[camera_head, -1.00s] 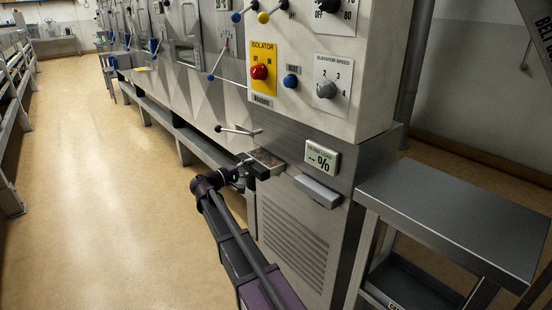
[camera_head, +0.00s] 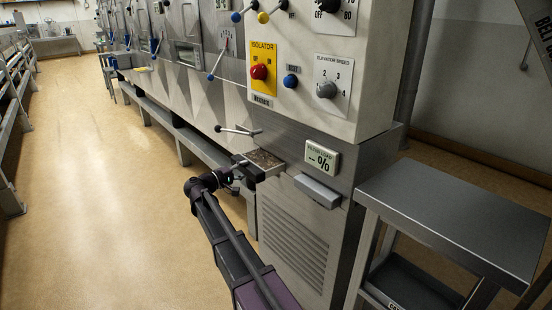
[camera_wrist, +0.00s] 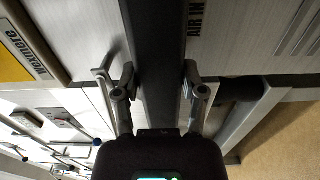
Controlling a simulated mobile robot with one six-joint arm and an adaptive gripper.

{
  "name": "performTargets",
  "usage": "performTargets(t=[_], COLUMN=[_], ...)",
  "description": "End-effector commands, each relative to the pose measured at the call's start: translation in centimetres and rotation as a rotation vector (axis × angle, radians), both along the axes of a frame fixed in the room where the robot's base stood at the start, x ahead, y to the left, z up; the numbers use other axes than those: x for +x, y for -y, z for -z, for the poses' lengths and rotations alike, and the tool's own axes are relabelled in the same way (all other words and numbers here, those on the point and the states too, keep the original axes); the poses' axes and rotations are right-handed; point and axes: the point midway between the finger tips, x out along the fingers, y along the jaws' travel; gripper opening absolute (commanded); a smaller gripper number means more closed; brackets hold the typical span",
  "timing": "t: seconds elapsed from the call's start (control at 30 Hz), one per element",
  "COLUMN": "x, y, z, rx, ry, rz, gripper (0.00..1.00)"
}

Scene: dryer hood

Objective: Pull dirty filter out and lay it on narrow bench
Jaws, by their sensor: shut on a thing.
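The dirty filter (camera_head: 266,160) is a flat tray with a speckled brown top. It sticks part-way out of a slot in the grey cabinet, below the control box. My gripper (camera_head: 243,173) is at its outer end, shut on the filter's dark front part. In the wrist view, a dark bar (camera_wrist: 155,50) lies between the two fingers of my gripper (camera_wrist: 156,85). The filter's inner part is hidden in the cabinet. The narrow bench (camera_head: 460,215), with a bare grey metal top, stands to the right of the cabinet.
The filter-load display (camera_head: 322,157) and a pale protruding handle (camera_head: 317,191) sit right of the slot. A lever (camera_head: 238,131) juts out above the filter. The control box (camera_head: 320,75) overhangs the slot. Open floor (camera_head: 110,190) lies to the left.

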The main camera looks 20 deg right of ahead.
Motion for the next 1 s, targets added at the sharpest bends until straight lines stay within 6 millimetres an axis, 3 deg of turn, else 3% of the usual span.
performTargets(t=[1.0], x=[-0.7], y=[-2.0], z=[0.0], rx=[-0.001], ry=[0.000], rz=[0.000], gripper=[0.00])
